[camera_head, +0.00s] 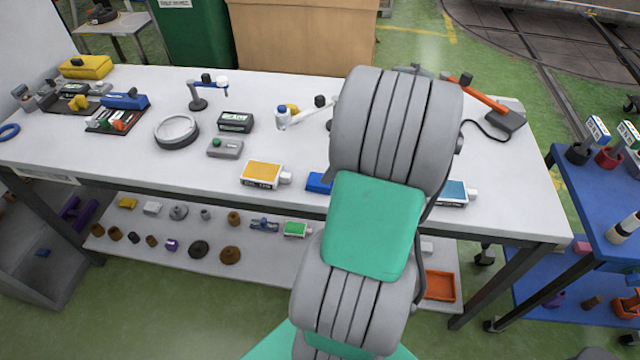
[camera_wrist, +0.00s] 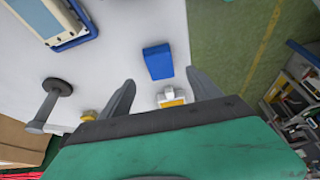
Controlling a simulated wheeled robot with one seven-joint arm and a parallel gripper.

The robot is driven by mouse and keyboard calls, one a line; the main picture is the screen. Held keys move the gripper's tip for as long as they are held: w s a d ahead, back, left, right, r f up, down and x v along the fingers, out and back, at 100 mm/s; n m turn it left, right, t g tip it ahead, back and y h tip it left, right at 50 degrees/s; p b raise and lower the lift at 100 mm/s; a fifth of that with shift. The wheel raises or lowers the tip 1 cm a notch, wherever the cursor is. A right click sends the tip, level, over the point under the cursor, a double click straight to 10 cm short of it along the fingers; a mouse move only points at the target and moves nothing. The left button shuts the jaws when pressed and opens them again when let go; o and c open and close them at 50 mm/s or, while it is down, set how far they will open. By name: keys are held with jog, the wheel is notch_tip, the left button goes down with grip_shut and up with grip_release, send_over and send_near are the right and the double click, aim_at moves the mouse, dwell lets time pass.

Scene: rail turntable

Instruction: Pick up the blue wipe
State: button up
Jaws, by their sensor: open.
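The blue wipe, a small plain blue block (camera_head: 319,183), lies flat near the front edge of the white workbench, partly hidden by my arm. In the wrist view the blue wipe (camera_wrist: 158,62) lies just beyond the fingertips, roughly in line with the gap between them. My gripper (camera_wrist: 160,80) is open and empty. Its two grey fingers stand apart over the bench, and neither visibly touches the wipe. The height between them is hard to judge. In the head view my arm hides the gripper.
A yellow-labelled pack (camera_head: 262,174) lies left of the wipe, and a blue-labelled pack (camera_head: 453,192) lies to the right, beyond my arm. A grey box (camera_head: 225,147), a round dish (camera_head: 177,131) and a small bottle (camera_head: 282,118) stand farther back. The bench's front edge is close.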

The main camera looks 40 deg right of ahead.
jog(key=p+x, duration=0.1)
jog(key=x, duration=0.6)
jog(key=c, duration=1.4)
jog(key=shift+d+r, duration=0.1)
jog(key=shift+r, duration=0.3)
jog(key=s+a+r, duration=0.2)
jog(key=s+r, duration=0.2)
jog(key=s+a+r+b, duration=0.1)
jog(key=s+r, duration=0.3)
jog(key=s+a+r+b, duration=0.1)
jog(key=s+a+r, duration=0.1)
jog(key=s+r, duration=0.2)
jog(key=shift+s+a+r, duration=0.1)
jog(key=shift+s+a, duration=0.25)
jog(key=shift+s, duration=0.15)
